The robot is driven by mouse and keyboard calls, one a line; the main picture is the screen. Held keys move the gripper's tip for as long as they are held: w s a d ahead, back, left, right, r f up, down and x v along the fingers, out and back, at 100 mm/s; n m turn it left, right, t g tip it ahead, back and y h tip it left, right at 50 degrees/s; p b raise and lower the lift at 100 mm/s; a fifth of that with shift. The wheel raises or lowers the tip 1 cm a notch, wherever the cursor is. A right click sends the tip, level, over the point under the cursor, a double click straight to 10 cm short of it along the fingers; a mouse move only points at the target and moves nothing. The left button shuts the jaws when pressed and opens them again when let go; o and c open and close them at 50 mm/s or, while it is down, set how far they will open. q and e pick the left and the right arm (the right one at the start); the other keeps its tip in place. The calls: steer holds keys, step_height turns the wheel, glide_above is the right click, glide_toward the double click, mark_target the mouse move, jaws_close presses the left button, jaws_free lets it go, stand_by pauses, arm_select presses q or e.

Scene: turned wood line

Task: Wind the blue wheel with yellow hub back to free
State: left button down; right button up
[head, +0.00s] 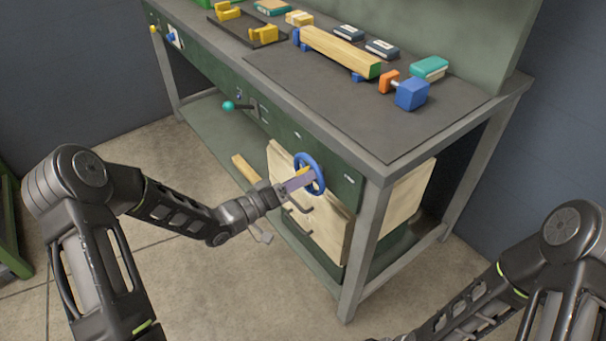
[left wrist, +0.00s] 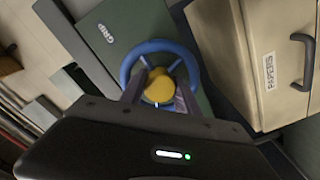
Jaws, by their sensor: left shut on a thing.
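The blue wheel (head: 317,170) with its yellow hub is mounted on the green front panel of the workbench, near its right corner. My left gripper (head: 303,179) reaches it from the left and front. In the left wrist view the blue wheel (left wrist: 136,62) rings the yellow hub (left wrist: 158,87), and the two fingers of my left gripper (left wrist: 160,92) are shut on the hub from either side. The panel beside the wheel reads "GRIP". My right gripper is outside both views; only part of my right arm shows at the lower right.
A pale drawer cabinet marked "PAPERS" (left wrist: 268,62) with dark handles sits below and beside the wheel. A teal-knobbed lever (head: 229,106) sticks out further left. On the bench top (head: 350,125) lie a wooden beam (head: 338,50) and a blue block (head: 412,94).

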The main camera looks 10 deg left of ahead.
arm_select(q)
steer(key=shift+n+p, duration=0.5)
steer(key=shift+n, duration=1.2)
steer(key=c, duration=1.2)
jaws_free()
steer(key=v, duration=0.8)
